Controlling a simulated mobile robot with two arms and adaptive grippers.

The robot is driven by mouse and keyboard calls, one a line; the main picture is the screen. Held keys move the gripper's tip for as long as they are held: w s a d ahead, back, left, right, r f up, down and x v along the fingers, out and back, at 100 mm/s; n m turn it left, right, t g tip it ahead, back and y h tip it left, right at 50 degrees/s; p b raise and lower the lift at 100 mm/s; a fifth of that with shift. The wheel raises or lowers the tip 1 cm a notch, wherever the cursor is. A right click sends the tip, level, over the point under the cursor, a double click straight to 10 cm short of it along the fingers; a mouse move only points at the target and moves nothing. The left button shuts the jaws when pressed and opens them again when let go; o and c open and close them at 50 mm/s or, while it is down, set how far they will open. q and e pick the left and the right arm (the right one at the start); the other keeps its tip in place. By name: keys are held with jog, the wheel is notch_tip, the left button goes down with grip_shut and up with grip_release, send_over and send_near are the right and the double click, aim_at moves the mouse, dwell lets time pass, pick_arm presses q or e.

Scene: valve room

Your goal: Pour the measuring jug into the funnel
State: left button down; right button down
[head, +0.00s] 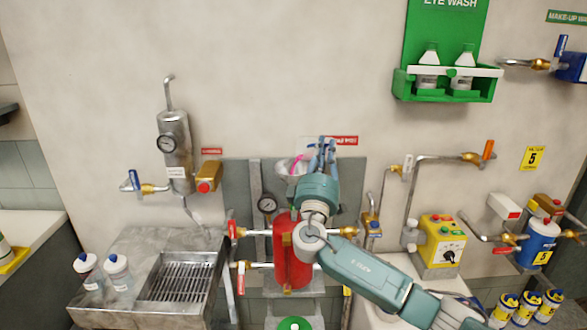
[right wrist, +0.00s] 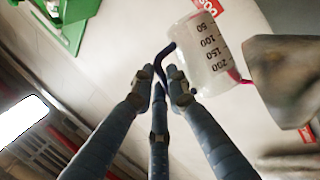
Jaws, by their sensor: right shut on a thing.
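My right gripper (head: 322,158) is at the wall behind the red cylinder, just right of a pale grey funnel (head: 284,168). In the right wrist view its fingers (right wrist: 166,92) are closed on the dark handle of the measuring jug (right wrist: 207,58). The jug is clear, with black marks from 50 to 200. Something pink shows at its edge beside the funnel (right wrist: 288,80). The jug looks tilted toward the funnel; whether liquid is running cannot be told. In the head view my gripper hides most of the jug. My left gripper is not in view.
The red cylinder (head: 291,255) with pipes and valves stands below my right gripper. A steel filter vessel (head: 174,140) is on the wall at left, above a drain bench with two bottles (head: 118,270). A green eye wash holder (head: 447,88) hangs upper right. A yellow control box (head: 443,242) is at right.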

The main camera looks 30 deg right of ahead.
jog(key=shift+w+a+r+n+t+y+b, duration=0.1)
jog(key=shift+a+r+n+t+y+b, duration=0.15)
jog(key=shift+n+t+b, duration=0.4)
jog(key=shift+w+a+r+n+t+y+b, duration=0.15)
jog(key=shift+a+n+t+b, duration=0.2)
jog(key=shift+n, duration=0.5)
